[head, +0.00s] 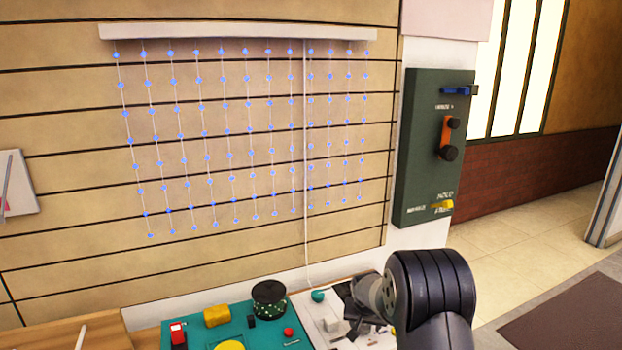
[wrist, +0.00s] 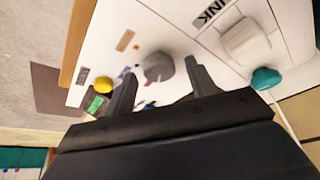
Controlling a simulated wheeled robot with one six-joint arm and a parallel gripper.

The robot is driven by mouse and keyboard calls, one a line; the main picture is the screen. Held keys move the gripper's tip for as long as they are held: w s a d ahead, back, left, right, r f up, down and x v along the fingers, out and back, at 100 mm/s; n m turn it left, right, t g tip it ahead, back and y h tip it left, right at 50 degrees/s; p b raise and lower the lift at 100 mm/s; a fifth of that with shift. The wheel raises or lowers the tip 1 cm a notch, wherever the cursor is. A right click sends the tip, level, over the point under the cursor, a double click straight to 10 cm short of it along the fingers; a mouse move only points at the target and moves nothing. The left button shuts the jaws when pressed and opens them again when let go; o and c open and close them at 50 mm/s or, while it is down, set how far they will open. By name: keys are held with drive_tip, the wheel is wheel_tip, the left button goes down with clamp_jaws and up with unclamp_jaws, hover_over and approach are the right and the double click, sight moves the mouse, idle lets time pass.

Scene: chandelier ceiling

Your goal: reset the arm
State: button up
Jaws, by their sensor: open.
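My gripper (wrist: 160,76) shows in the wrist view with its two dark fingers apart and nothing held between them. It is over a white panel (wrist: 200,100), and a round grey knob (wrist: 157,66) shows between the fingertips; I cannot tell how far apart they are in height. In the head view my dark arm reaches in from the lower right, and my gripper (head: 352,312) is low over the white panel, partly hidden by the arm.
A teal board (head: 255,335) with a dark round pot (head: 269,298) and yellow and red parts lies left of the arm. A green wall panel (head: 432,150) with levers is behind. A beaded light curtain (head: 220,130) hangs on the wall. Open floor (head: 510,235) lies right.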

drive_tip(key=shift+a+m+g+h, duration=0.15)
drive_tip(key=shift+m+g+h, duration=0.25)
drive_tip(key=shift+m, duration=1.2)
drive_tip(key=v, duration=1)
drive_tip(key=shift+s, duration=0.15)
